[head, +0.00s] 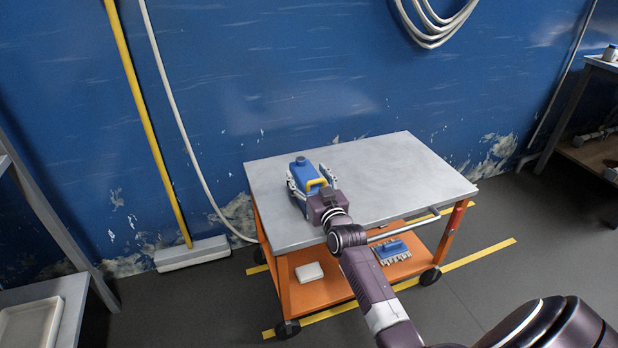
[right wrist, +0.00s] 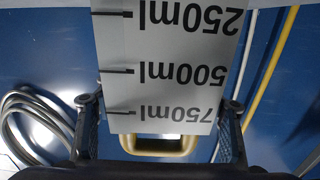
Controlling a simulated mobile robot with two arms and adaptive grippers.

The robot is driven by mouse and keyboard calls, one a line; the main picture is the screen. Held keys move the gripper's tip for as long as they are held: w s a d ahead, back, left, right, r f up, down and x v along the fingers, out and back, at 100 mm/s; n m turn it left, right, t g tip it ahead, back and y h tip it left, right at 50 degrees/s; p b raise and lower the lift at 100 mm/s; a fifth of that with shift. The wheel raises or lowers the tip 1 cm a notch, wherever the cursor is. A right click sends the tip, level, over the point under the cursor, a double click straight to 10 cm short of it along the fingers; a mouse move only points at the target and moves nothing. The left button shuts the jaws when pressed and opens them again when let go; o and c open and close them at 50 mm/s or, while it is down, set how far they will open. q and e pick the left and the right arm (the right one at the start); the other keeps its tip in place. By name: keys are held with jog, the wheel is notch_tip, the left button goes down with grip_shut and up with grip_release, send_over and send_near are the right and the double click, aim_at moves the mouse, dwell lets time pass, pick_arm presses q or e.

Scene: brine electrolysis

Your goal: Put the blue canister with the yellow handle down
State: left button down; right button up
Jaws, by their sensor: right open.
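The blue canister (head: 303,171) with the yellow handle (head: 316,184) is at the left end of the cart's grey top (head: 400,165). It looks upright and appears to rest there, though its base is hidden in the head view. My right gripper (head: 308,183) is open, with one finger on each side of the canister. In the right wrist view, the canister's white scale label (right wrist: 165,70) appears upside down between the spread fingers of the gripper (right wrist: 160,108). The yellow handle also shows below the label (right wrist: 160,146). My left gripper is out of view.
The grey top is clear to the right. A yellow-handled broom (head: 150,120) leans on the blue wall. Shelving stands at both sides.

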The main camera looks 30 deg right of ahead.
aim_at(307, 184)
jog(key=shift+s+r, duration=0.1)
jog(key=shift+s, duration=0.1)
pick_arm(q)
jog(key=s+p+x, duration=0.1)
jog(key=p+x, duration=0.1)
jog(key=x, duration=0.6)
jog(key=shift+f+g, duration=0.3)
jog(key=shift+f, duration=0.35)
pick_arm(e)
jog(key=v, duration=1.1)
jog(key=shift+s, duration=0.3)
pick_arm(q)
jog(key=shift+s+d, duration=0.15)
